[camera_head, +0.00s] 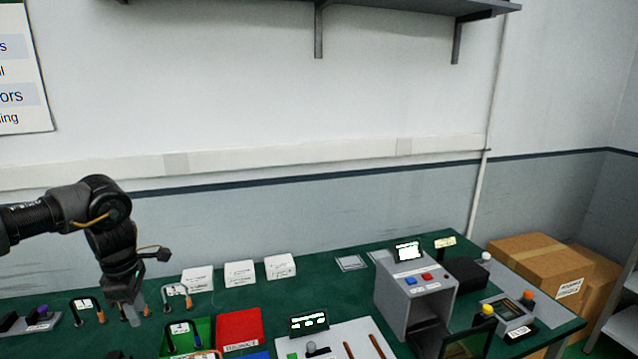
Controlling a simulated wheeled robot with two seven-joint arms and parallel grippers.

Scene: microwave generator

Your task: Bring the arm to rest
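My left arm comes in from the left edge, and its gripper (131,312) points down over the left part of the green table (330,275). The fingertips are small and grey, close to a dark cable-like loop (86,306) on the left and another loop (178,293) on the right. I cannot tell whether the fingers are apart or shut, and I see no clear object between them. My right gripper is not in view.
A grey generator box (430,306) with a small screen and buttons stands at the right. A green bin (203,329), a red bin (247,324) and white boxes (239,273) are near the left gripper. A shelf (400,5) hangs above. Cartons (535,262) stand beyond the table.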

